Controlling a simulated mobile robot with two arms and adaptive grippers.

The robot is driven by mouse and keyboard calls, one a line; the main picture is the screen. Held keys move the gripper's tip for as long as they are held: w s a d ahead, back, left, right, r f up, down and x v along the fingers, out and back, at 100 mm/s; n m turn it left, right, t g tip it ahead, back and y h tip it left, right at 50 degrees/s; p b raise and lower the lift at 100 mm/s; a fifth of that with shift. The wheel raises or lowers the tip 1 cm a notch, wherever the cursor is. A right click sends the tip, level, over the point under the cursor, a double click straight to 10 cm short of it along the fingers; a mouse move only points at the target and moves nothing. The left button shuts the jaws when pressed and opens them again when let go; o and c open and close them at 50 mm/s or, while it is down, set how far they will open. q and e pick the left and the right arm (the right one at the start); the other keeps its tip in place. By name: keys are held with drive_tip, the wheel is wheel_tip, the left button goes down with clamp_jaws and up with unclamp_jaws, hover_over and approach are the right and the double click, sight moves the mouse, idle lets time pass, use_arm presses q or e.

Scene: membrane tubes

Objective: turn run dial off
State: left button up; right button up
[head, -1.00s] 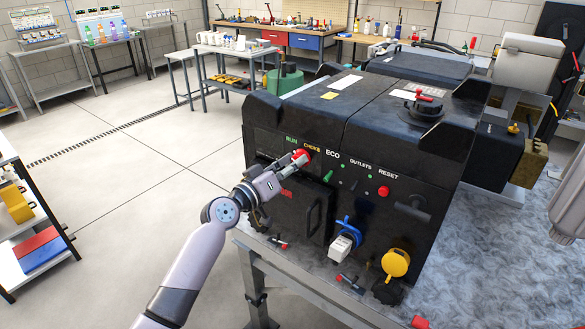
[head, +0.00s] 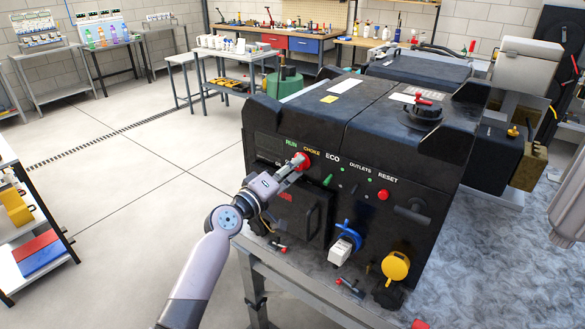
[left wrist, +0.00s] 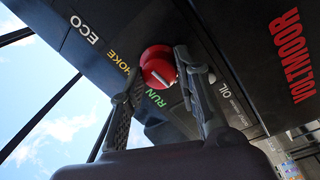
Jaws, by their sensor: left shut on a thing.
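The red run dial (head: 303,157) is on the upper left of the black machine's front panel, by the "RUN" and "CHOKE" labels. My left gripper (head: 297,165) is shut on it, coming from the lower left. In the left wrist view the round red dial (left wrist: 157,64) sits between the two dark fingers (left wrist: 158,80) and shows a pale mark. The "RUN" label is just below it there. In the head view the fingers hide part of the dial and some panel lettering. My right gripper does not show.
Also on the panel are a green switch (head: 328,180), a red reset button (head: 383,195), a white plug with blue cover (head: 342,250) and a yellow socket cap (head: 396,266). The black machine (head: 390,130) stands on a metal-framed bench. Open floor lies to the left.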

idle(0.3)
use_arm(q)
drive_tip(key=o, duration=1.2)
drive_tip(key=shift+c, duration=0.2)
drive_tip(key=v, duration=1.2)
